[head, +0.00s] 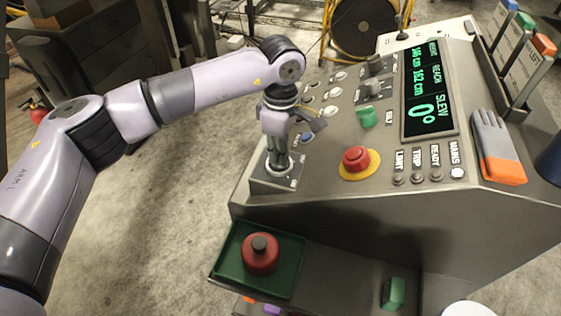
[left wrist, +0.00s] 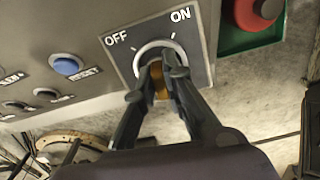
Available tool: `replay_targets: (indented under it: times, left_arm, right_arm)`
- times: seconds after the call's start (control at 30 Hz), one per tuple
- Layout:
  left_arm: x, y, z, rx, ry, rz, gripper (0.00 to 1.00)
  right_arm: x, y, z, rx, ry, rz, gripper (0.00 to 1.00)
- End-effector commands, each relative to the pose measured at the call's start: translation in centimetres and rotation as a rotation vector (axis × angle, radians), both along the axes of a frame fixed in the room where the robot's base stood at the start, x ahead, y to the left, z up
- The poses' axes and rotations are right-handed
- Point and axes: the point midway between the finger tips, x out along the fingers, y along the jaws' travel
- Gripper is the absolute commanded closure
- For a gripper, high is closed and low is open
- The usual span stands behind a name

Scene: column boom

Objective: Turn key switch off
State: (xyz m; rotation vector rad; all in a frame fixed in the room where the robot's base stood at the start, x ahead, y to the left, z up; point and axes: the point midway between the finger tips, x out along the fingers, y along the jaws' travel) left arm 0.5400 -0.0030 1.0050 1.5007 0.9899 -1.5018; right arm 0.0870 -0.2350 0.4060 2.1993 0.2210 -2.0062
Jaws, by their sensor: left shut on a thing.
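The key switch plate (left wrist: 197,62) is dark grey, with OFF at the left and ON at the right above a round light collar. It also shows in the head view (head: 262,184) at the near left corner of the console. A brass-coloured key (left wrist: 160,82) sits at the collar, between the fingers of my left gripper (left wrist: 160,72). The left gripper (head: 279,169) points down over the plate in the head view and is shut on the key. The fingers partly hide the key, and I cannot tell which label it points at. My right gripper is not in view.
A red emergency button (head: 356,157) and a green knob (head: 367,117) stand right of the left gripper. A blue reset button (left wrist: 66,64) is beside the plate. Below is a green tray (head: 228,266) with a red knobbed object (head: 260,255). A glove (head: 495,140) lies at right.

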Motion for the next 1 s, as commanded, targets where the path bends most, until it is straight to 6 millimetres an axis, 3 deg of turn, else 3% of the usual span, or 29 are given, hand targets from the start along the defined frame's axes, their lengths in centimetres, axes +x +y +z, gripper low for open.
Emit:
replay_targets:
  times: [0.03, 0.4, 1.0]
  left_arm:
    - [0.1, 0.0, -0.5, -0.002, -0.005, 0.043, 1.00]
    - [0.2, -0.1, -0.3, -0.001, -0.004, 0.392, 1.00]
    - [0.4, 0.0, 0.0, 0.000, -0.002, 0.765, 1.00]
  right_arm:
    - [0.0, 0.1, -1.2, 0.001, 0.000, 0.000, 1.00]
    - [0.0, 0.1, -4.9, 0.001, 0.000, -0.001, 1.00]
    - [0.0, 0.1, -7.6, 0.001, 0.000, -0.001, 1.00]
